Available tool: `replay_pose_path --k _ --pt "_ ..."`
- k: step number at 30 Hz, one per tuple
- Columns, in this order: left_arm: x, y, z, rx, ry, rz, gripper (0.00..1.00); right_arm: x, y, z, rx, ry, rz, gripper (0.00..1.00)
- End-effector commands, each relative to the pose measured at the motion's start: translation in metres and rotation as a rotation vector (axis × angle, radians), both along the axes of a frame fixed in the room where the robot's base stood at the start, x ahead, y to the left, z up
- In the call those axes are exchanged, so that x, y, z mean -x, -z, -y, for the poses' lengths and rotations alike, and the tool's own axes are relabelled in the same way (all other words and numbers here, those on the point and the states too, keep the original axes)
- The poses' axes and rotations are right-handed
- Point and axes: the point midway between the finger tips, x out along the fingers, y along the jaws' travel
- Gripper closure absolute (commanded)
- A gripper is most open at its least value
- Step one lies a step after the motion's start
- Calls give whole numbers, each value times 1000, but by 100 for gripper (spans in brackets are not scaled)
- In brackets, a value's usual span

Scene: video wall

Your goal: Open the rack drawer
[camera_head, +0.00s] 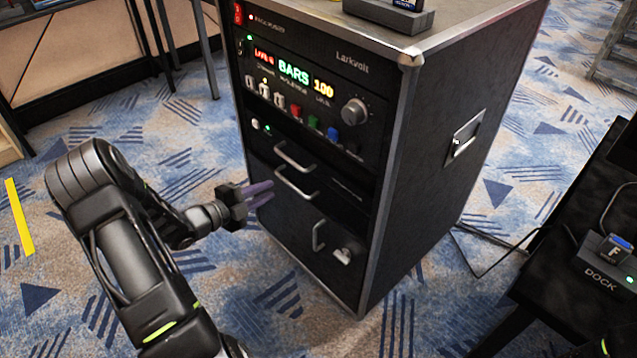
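The black rack cabinet (430,190) stands upright in the middle, its front turned to the left. Two silver horizontal bar handles, an upper one (293,156) and a lower one (295,184), sit on its front below the controls. The front panels look flush, with no drawer visibly pulled out. A vertical handle (318,236) is on the lower panel beside a silver latch (342,256). My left gripper (264,194), with purple fingers, is left of the lower horizontal handle and appears apart from it. Its finger gap is unclear. My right gripper is out of view.
A control panel with a lit display (293,72) and a knob (355,111) is above the handles. A dark table at the right bears a dock (606,262). Cables lie on the floor between. Patterned carpet (100,125) is open at the left.

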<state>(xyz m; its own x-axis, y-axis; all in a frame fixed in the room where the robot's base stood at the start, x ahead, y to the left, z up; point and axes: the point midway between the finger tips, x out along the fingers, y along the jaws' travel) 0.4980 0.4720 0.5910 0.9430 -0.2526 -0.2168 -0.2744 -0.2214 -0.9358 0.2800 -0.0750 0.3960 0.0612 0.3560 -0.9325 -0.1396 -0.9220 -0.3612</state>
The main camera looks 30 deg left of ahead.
Motion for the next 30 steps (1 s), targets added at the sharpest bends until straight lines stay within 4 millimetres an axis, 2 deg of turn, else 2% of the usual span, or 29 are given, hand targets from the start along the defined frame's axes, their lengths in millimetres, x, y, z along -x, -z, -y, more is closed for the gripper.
replay_pose_path --k 3,6,19,23,30 --pt "2 -2 7 -182 74 61 80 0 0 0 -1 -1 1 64" --pt "1 -3 8 -253 90 86 80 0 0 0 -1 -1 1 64" --pt "-2 -3 9 -268 93 91 80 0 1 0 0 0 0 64" --pt "-13 0 12 -268 93 91 80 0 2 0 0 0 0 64" --pt "-48 8 23 -267 93 91 80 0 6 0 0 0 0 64"
